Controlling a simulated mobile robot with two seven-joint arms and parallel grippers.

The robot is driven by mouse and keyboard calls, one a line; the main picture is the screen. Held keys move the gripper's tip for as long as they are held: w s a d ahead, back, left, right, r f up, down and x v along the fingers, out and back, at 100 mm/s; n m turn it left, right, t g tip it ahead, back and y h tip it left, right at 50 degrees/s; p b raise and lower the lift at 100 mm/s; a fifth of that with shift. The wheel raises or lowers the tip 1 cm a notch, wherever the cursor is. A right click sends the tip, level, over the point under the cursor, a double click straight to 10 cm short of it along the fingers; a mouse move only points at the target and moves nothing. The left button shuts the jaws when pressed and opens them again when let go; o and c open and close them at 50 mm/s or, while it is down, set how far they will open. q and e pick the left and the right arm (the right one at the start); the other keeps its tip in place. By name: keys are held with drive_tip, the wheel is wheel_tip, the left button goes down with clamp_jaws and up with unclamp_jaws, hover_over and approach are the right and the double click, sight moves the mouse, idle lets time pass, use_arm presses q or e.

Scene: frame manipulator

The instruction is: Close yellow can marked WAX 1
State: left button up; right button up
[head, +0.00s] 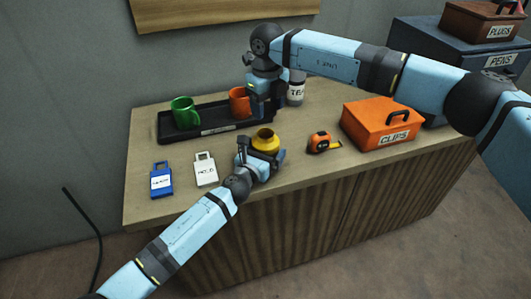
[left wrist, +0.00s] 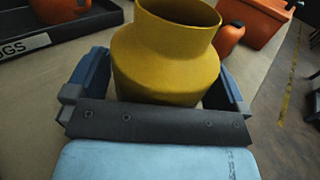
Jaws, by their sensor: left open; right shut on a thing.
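The yellow can (head: 265,141) stands on the table near its front edge, upright, with its mouth open and dark inside. In the left wrist view the can (left wrist: 168,60) shows a wide neck; no WAX 1 marking is visible. My left gripper (head: 262,157) is open, with its fingers on either side of the can's body. My right gripper (head: 262,108) is over the right end of the black tray, shut at the handle side of the orange mug (head: 238,102); the grip itself is partly hidden. No lid for the can is visible.
The black tray (head: 170,137) also holds a green mug (head: 184,112). A tape measure (head: 322,142) and an orange CLIPS box (head: 380,124) stand right of the can. A TEA canister (head: 296,92) is behind. Blue (head: 161,183) and white (head: 205,172) tags lie at left.

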sight(267, 134)
use_arm(q)
drive_tip(key=c, duration=1.1)
drive_tip(key=shift+c, duration=0.2)
use_arm(e)
drive_tip(key=shift+f, duration=2.5)
drive_tip(key=shift+f, duration=0.9)
drive_tip(key=shift+f, duration=0.55)
